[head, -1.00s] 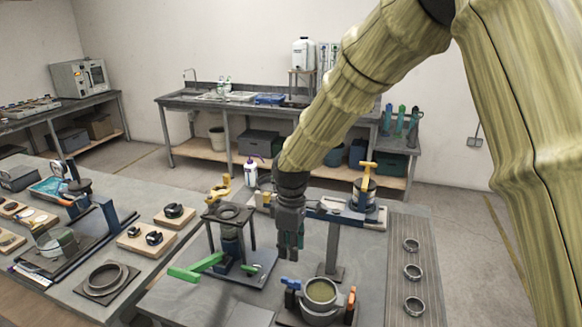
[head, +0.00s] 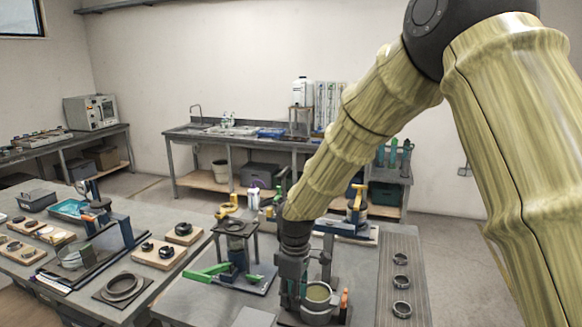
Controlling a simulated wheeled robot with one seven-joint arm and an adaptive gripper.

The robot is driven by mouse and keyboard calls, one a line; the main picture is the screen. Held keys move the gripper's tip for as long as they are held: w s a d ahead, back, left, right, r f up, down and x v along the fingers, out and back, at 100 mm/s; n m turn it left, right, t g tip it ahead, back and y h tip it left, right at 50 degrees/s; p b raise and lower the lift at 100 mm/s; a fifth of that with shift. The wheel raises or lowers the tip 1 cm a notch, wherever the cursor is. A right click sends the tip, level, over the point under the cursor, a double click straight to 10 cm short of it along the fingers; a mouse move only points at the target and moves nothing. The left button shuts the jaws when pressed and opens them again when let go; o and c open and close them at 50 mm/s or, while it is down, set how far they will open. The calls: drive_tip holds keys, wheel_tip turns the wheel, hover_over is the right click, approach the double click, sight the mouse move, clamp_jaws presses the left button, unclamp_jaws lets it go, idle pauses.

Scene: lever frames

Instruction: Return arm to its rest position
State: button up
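My arm, covered in yellow-green bamboo-like sleeves, reaches down from the upper right in the head view. My dark gripper (head: 289,300) hangs pointing down over the near bench, just left of a grey metal cup (head: 318,300) with a greenish top. The gripper overlaps the cup's left side in the picture; I cannot tell whether they touch. The finger gap is too small to make out, and I see nothing clearly held. A stand with a green lever (head: 207,273) is to the gripper's left.
Three metal rings (head: 400,281) lie on a ribbed strip at the bench's right. A device with a yellow handle (head: 358,203) stands behind. A large dark ring (head: 122,287) and small parts on wooden boards (head: 168,251) are at left. A sink counter (head: 235,137) runs along the back wall.

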drive_tip(key=s+d+f+m+b, duration=0.1)
drive_tip(key=s+d+f+m, duration=0.2)
drive_tip(key=f, duration=0.6)
drive_tip(key=s+d+f+m+y+b, duration=0.1)
drive_tip(key=s+d+f, duration=0.1)
drive_tip(key=s+f, duration=0.45)
drive_tip(key=s+d+f+m+b, duration=0.1)
drive_tip(key=s+d+f+m, duration=0.15)
drive_tip(key=f, duration=0.75)
drive_tip(key=s+d+f+m+b, duration=0.1)
drive_tip(key=s+d+f+m, duration=0.1)
drive_tip(key=s+d+f, duration=0.3)
drive_tip(key=s+d+f+m+b, duration=0.1)
drive_tip(key=s+d+f+m, duration=0.2)
drive_tip(key=s, duration=0.9)
drive_tip(key=s+d+f+m+h, duration=0.1)
drive_tip(key=s+d+f+m, duration=0.1)
drive_tip(key=s+d+f, duration=0.4)
drive_tip(key=s+f, duration=0.1)
drive_tip(key=s, duration=0.2)
drive_tip(key=shift+d+f+m+b, duration=0.3)
drive_tip(key=shift+f+m+b, duration=0.05)
drive_tip(key=shift+b, duration=0.05)
